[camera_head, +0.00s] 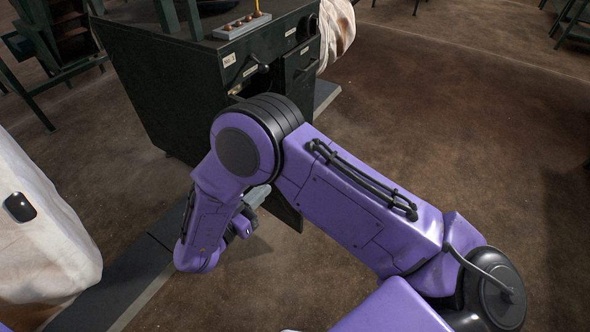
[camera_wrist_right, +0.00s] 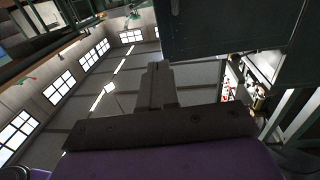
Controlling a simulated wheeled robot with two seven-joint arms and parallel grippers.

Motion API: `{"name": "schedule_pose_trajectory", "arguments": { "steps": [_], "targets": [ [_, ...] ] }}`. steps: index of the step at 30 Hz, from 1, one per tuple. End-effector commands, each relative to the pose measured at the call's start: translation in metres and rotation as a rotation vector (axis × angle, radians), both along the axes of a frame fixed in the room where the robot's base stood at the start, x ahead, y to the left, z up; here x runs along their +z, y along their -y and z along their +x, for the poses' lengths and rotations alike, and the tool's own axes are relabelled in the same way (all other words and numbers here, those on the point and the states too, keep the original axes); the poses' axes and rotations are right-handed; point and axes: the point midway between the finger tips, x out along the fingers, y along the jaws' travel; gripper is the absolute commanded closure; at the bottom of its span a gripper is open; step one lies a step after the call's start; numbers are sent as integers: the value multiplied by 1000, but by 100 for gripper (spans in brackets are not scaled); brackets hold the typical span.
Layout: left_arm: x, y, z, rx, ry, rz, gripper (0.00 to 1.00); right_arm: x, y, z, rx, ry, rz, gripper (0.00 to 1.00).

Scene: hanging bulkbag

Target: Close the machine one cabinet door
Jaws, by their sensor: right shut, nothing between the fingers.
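The machine one cabinet (camera_head: 150,90) is a dark green metal box at the upper middle of the head view, with a small label on its front. A dark panel, likely its door (camera_head: 287,212), stands out from the front below my right elbow. My arm hides most of it and the cabinet opening. My right gripper (camera_head: 254,198) is low beside this panel, its grey fingers together and empty. In the wrist view the shut fingers (camera_wrist_right: 157,82) point up, with a dark flat panel (camera_wrist_right: 220,28) to their upper right. I cannot tell whether they touch it. My left gripper is out of view.
A tray (camera_head: 241,26) with small knobs lies on the cabinet top. A white bulk bag (camera_head: 40,235) stands at the left, and another pale bag (camera_head: 337,32) hangs behind the cabinet. Brown floor (camera_head: 480,130) at the right is clear.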

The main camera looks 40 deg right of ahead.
Motion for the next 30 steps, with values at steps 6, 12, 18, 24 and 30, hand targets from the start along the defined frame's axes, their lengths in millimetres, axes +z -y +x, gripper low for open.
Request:
{"name": "schedule_pose_trajectory", "arguments": {
  "steps": [6,12,18,24,30],
  "targets": [
    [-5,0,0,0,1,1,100,1,36,9,-8,-1,1,100],
    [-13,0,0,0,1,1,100,0,78,22,-5,-1,1,100],
    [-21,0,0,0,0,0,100,0,115,33,-3,0,0,100],
    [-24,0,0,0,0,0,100,1,131,38,0,-1,0,100],
    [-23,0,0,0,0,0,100,2,133,39,1,-2,-2,100]
  ]
}}
